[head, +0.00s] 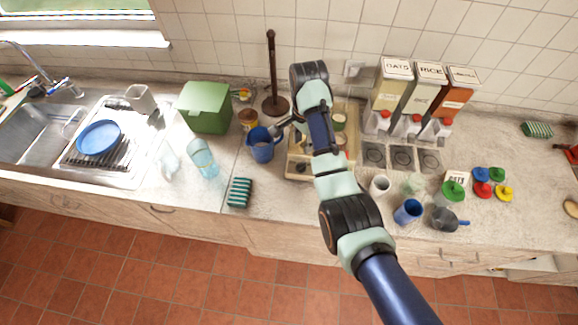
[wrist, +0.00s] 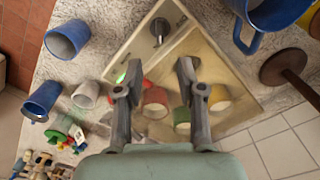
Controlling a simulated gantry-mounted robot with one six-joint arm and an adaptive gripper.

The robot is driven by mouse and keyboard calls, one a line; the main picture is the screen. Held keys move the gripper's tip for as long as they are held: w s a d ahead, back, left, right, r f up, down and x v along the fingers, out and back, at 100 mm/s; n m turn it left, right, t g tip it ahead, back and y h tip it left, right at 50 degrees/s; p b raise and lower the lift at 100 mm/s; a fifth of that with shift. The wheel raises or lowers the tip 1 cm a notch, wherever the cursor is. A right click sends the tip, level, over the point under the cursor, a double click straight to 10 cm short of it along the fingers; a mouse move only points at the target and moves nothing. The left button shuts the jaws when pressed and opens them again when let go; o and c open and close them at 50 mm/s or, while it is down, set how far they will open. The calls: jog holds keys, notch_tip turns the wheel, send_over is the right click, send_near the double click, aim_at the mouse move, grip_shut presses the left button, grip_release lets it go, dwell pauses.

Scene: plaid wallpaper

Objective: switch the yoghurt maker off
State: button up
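The yoghurt maker (wrist: 136,50) is a beige box with a clear lid over several coloured jars. In the wrist view its dark round knob (wrist: 160,28) is on the front panel, beyond my fingertips. A small green glow (wrist: 121,78) shows near my left finger; I cannot tell if it is a lamp. My gripper (wrist: 157,78) is open and empty, with its fingers apart above the lid. In the head view the yoghurt maker (head: 298,170) is partly covered by my arm, and the knob is not clear there.
A blue mug (head: 262,147) stands close to the left of the yoghurt maker, with a brown paper-towel stand (head: 275,106) behind. A white cup (head: 380,185) and blue cup (head: 408,211) stand to the right. Food dispensers (head: 425,85) stand at the back right.

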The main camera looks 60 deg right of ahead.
aim_at(301, 164)
notch_tip(301, 164, down, 12)
jog(key=shift+r+b, duration=0.1)
jog(key=shift+b, duration=0.65)
grip_shut()
